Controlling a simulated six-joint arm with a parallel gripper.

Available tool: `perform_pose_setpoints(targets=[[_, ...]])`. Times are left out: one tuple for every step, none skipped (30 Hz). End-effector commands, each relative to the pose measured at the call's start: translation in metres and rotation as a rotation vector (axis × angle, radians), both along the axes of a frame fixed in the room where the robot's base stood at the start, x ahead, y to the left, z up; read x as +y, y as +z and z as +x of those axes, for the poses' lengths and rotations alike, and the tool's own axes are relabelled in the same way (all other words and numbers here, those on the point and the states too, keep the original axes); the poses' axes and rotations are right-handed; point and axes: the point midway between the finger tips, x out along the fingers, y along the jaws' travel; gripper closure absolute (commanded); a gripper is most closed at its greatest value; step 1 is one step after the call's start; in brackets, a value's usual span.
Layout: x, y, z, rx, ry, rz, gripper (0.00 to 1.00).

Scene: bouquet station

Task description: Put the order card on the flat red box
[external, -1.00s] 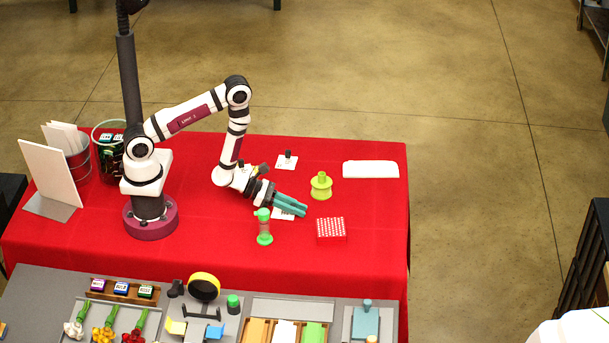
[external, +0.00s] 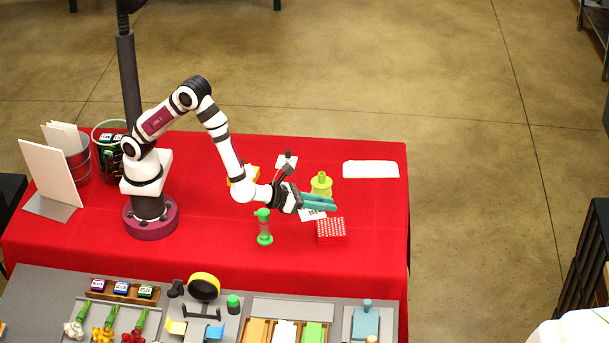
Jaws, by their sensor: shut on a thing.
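The order card (external: 311,215), white with dark print, hangs just below the teal fingers of my gripper (external: 328,203). My gripper is shut on it; the fingers hide part of the card. The flat red box (external: 331,232) with a white pattern on top lies on the red table, just in front of the fingertips and to the lower right of the card. The card appears beside the box's upper left corner in the picture; its height above the table is hard to tell.
A yellow-green spool (external: 321,184) stands close behind the fingers. A white keyboard-like block (external: 371,169) lies at the back right. A small white square with a black knob (external: 287,161) lies behind the gripper. The table right of the box is clear.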

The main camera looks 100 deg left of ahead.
Motion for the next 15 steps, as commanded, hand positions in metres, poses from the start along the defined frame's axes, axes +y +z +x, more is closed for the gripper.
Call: perform_pose_setpoints(targets=[[-0.014, -0.001, -0.003, 0.000, 0.008, -0.001, 1.00], [-0.019, -0.001, -0.005, 0.000, 0.017, -0.001, 1.00], [-0.022, -0.003, -0.005, 0.002, 0.025, 0.001, 1.00], [-0.021, -0.005, -0.005, 0.001, 0.029, 0.002, 1.00], [-0.017, -0.008, -0.002, 0.002, 0.035, 0.002, 1.00], [-0.008, -0.014, 0.002, 0.003, 0.039, 0.003, 1.00], [0.000, -0.020, 0.006, 0.005, 0.041, 0.004, 1.00], [0.009, -0.026, 0.011, 0.005, 0.042, 0.004, 1.00], [0.022, -0.034, 0.017, 0.004, 0.044, 0.003, 1.00], [0.030, -0.040, 0.022, 0.005, 0.043, 0.004, 1.00], [0.038, -0.045, 0.026, 0.003, 0.043, 0.003, 1.00], [0.048, -0.052, 0.032, 0.003, 0.042, 0.003, 1.00], [0.054, -0.057, 0.036, 0.003, 0.042, 0.002, 1.00], [0.060, -0.061, 0.039, 0.003, 0.041, 0.001, 1.00], [0.066, -0.065, 0.043, 0.002, 0.039, 0.002, 1.00]])
